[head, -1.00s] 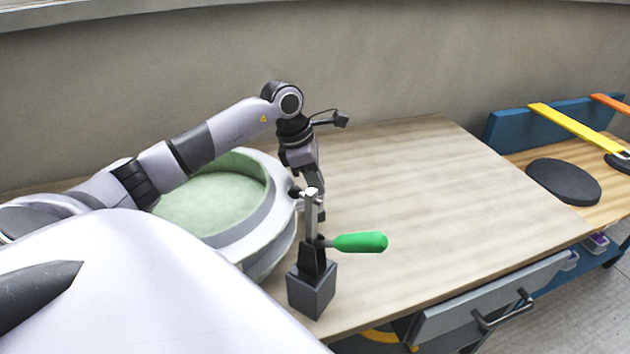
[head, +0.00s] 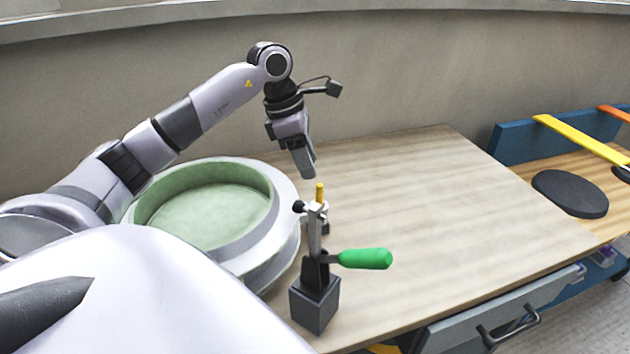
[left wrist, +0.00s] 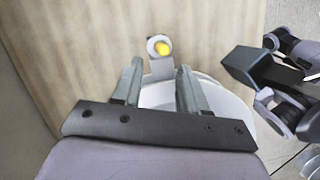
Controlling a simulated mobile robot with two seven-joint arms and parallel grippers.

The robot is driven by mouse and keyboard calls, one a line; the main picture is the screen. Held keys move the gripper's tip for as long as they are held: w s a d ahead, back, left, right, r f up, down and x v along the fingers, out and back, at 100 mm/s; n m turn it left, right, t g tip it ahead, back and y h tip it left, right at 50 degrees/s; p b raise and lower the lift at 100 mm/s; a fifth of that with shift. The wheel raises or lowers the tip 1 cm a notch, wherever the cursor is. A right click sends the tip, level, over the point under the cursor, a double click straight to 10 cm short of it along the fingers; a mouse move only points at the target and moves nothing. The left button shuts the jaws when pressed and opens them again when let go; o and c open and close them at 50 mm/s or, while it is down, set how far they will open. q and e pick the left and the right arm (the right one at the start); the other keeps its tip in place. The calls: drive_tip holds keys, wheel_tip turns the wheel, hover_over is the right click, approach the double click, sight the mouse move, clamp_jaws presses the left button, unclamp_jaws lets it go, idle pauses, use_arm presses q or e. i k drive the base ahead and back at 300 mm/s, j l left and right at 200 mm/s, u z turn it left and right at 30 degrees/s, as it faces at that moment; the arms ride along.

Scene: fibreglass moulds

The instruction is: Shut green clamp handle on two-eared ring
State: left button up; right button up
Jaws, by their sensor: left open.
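The green clamp handle (head: 365,259) sticks out level to the right from a dark clamp on a grey block (head: 315,304) at the table's front edge. A pale metal arm rises upright from this clamp. The two-eared ring (head: 285,190) is a round whitish mould with a green inside, left of the clamp. A yellow pin (head: 319,192) stands upright by the clamp's top; in the left wrist view the yellow pin (left wrist: 162,48) shows inside a round collar. My left gripper (head: 308,172) is open and empty, above and just left of the pin, apart from it.
The wooden table (head: 450,200) is clear to the right of the clamp. A grey drawer front with a handle (head: 510,325) lies below its front edge. At the right, another bench holds a dark disc (head: 570,193) and a yellow bar (head: 580,138). A wall stands behind.

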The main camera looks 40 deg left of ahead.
sight(375, 259)
drive_tip(key=k+l, duration=0.25)
drive_tip(key=k, duration=0.2)
drive_tip(key=k+l, duration=0.2)
drive_tip(key=k, duration=0.3)
